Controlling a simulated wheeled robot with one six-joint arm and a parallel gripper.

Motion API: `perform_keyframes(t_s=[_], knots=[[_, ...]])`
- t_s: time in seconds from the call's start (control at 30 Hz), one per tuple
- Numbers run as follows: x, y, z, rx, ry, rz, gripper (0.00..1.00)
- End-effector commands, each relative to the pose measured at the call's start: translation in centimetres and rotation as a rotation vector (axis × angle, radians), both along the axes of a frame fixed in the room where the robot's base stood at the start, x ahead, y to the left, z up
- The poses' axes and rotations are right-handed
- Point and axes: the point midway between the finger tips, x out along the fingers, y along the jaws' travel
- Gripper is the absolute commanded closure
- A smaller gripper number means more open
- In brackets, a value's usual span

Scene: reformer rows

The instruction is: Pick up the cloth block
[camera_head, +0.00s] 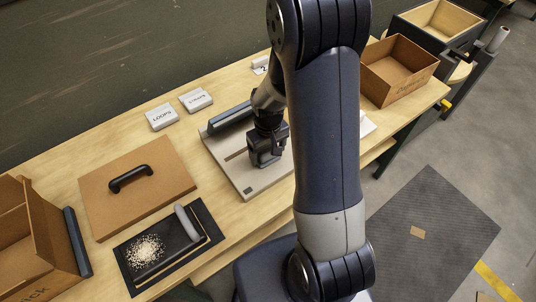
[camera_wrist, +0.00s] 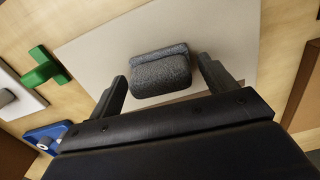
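The cloth block (camera_wrist: 160,72) is a dark grey, rough-textured block with rounded edges. It lies on a pale board (camera_wrist: 95,50) in the wrist view. My gripper (camera_wrist: 163,72) is open, with one finger on each side of the block and visible gaps between. I cannot tell how far above the board the fingertips are. In the head view my gripper (camera_head: 267,153) points down over the pale board (camera_head: 225,160) on the wooden table, and the block is hidden there behind it.
A dark bar (camera_head: 231,116) lies along the board's back edge. A brown panel with a black handle (camera_head: 130,179), a black tray of pale grains (camera_head: 190,266) and cardboard boxes (camera_head: 398,70) share the table. The wrist view shows a green piece (camera_wrist: 42,68) and a blue piece (camera_wrist: 45,137).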

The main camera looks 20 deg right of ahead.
Motion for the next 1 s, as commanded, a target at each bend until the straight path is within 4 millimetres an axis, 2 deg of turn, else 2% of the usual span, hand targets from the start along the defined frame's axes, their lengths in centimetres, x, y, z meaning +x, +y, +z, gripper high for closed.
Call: perform_keyframes(t_s=[0.07, 0.5, 0.77, 0.87, 1.0], knots=[[0.0, 0.0, 0.0, 0.0, 0.0, 0.0, 0.28], [0.0, 0.0, 0.0, 0.0, 0.0, 0.0, 0.63], [0.0, 0.0, 0.2, 0.0, -0.001, 0.0, 0.63], [0.1, 0.0, 0.9, 0.0, -0.004, 0.0, 0.63], [0.1, 0.0, 2.8, 0.0, -0.005, 0.0, 0.63]])
